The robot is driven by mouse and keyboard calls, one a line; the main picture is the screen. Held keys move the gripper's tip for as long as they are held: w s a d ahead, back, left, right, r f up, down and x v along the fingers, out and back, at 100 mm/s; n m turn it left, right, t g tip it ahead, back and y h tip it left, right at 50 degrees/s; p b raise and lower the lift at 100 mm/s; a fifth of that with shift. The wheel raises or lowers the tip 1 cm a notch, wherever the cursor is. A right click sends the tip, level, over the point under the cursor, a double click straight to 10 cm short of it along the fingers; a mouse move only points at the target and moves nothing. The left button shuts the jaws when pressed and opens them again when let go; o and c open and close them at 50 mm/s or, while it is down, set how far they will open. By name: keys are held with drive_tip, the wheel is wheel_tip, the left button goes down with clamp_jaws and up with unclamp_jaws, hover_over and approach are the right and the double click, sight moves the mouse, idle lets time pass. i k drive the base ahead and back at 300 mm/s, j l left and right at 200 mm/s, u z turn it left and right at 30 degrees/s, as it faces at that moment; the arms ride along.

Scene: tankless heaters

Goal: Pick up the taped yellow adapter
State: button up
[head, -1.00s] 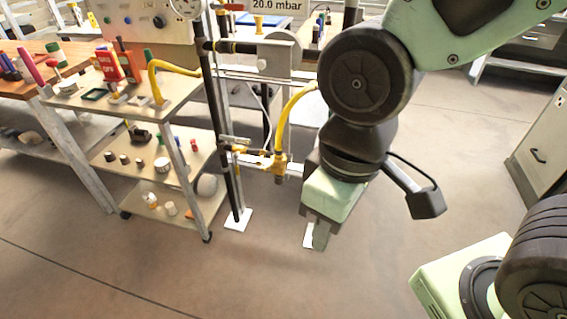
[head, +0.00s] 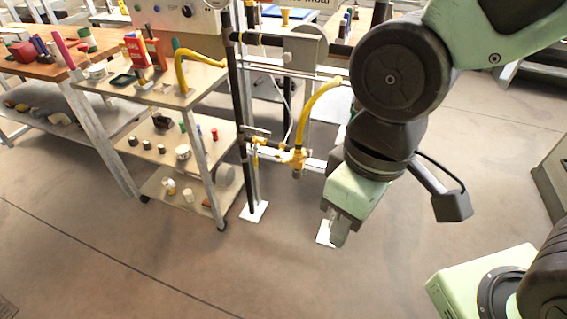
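A small yellow piece (head: 292,16) stands on the back bench at the top edge of the head view; I cannot make out tape on it. I cannot tell which of these, if either, is the taped adapter. My gripper (head: 339,236) points down in front of the stand's right foot, to the right of and below the fitting. It touches no object that I can see. Its fingers are seen edge-on, so their opening is unclear.
A three-level cart (head: 112,90) with small parts stands left of the pipe stand (head: 241,130). A wooden bench (head: 48,68) is behind it at far left. Grey cabinets are at right. The floor (head: 170,270) in front is clear.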

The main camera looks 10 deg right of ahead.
sight(299, 145)
drive_tip(key=i+j+z, duration=0.2)
drive_tip(key=z, duration=0.2)
drive_tip(key=i+j+z, duration=0.15)
drive_tip(key=j+z, duration=0.2)
drive_tip(key=i+j+z, duration=0.15)
drive_tip(key=z, duration=0.25)
drive_tip(key=j+z, duration=0.35)
drive_tip(key=i+j, duration=0.05)
drive_tip(key=j, duration=0.05)
